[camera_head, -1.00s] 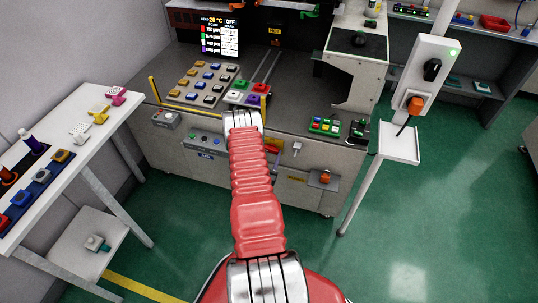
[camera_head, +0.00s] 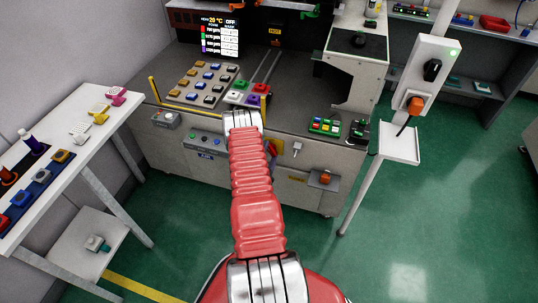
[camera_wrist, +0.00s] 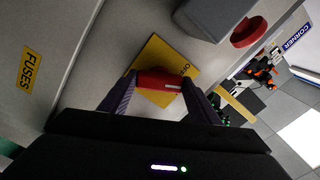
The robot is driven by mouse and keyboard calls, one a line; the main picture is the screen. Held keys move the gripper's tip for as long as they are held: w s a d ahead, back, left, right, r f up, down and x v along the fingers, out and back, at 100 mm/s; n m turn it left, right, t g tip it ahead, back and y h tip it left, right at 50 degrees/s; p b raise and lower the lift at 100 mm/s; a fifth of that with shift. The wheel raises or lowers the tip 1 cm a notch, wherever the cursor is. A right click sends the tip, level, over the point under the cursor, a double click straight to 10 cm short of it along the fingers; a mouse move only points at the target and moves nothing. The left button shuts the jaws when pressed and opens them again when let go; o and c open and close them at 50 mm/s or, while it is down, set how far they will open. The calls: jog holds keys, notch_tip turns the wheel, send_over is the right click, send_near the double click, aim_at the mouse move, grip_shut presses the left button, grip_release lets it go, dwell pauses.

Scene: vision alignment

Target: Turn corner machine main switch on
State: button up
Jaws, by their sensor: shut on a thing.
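The main switch shows in the wrist view as a red handle (camera_wrist: 160,80) on a yellow plate (camera_wrist: 176,55) with lettering that seems to read "OFF". My gripper (camera_wrist: 159,87) has its two dark fingers on either side of the red handle, shut on it.
In the wrist view a yellow "FUSES" label (camera_wrist: 31,69) and a blue "CORNER" sign (camera_wrist: 297,37) show. A grey box (camera_wrist: 213,14) juts out close to the switch. In the head view, an orange-knobbed box (camera_head: 324,179) is lower right; green floor is clear in front.

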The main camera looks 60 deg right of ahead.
jog(key=m, duration=0.6)
jog(key=shift+s+f, duration=0.1)
jog(key=shift+s, duration=0.2)
jog(key=o, duration=1)
jog(key=shift+w, duration=0.15)
jog(key=shift+o, duration=0.2)
jog(key=shift+a, duration=0.15)
jog(key=s+a, duration=0.2)
jog(key=a, duration=1.1)
jog(key=shift+a, duration=0.2)
